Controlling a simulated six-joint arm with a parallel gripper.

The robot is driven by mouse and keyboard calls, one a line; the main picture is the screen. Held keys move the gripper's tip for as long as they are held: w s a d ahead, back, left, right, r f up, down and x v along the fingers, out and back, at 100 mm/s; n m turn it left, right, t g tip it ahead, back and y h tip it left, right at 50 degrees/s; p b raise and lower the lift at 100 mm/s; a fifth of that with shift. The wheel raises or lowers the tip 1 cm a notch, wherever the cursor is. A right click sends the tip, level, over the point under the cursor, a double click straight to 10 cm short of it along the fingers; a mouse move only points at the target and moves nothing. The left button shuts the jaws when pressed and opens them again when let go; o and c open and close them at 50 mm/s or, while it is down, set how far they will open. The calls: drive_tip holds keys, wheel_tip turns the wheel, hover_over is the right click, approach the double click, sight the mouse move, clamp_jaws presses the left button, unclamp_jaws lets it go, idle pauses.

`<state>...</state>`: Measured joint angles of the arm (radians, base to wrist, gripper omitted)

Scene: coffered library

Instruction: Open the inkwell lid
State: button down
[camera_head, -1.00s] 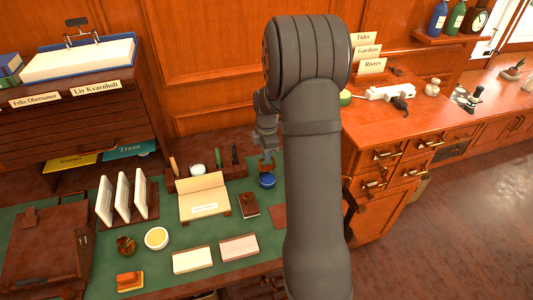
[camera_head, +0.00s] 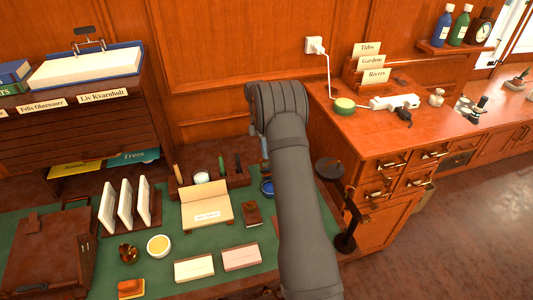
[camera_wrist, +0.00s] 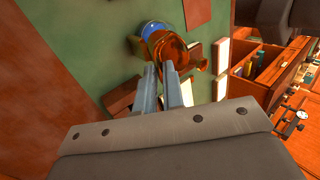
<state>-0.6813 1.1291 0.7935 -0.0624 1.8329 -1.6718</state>
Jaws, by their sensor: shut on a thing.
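The inkwell is a small round blue pot (camera_head: 267,187) on the green desk mat, partly hidden by my arm in the head view. In the wrist view its blue rim (camera_wrist: 151,28) shows behind an orange-brown, shiny lid (camera_wrist: 172,50). The lid seems to stand apart from part of the rim; its exact tilt is hard to tell. My gripper (camera_wrist: 167,69) is shut on the lid, with its two metal fingertips at the lid's near edge. In the head view my fingers are mostly hidden behind the arm.
A pen rack (camera_head: 225,178) stands behind. A yellow dish (camera_head: 159,245) and paper blocks (camera_head: 194,268) sit farther left. A dark stand (camera_head: 343,205) rises at the right.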

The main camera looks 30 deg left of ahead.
drive_tip(key=shift+w+a+f+g+h, duration=0.2)
drive_tip(key=shift+w+a+g+h, duration=0.1)
drive_tip(key=shift+g+h, duration=0.1)
idle(0.4)
drive_tip(key=c, duration=1.5)
unclamp_jaws()
drive_tip(key=shift+f, duration=0.1)
drive_tip(key=shift+s+d+t+y, duration=2.5)
drive_tip(key=shift+t+y, duration=0.6)
drive_tip(key=r, duration=1.8)
drive_tip(key=shift+s+d+r, duration=0.1)
drive_tip(key=shift+s+d, duration=0.2)
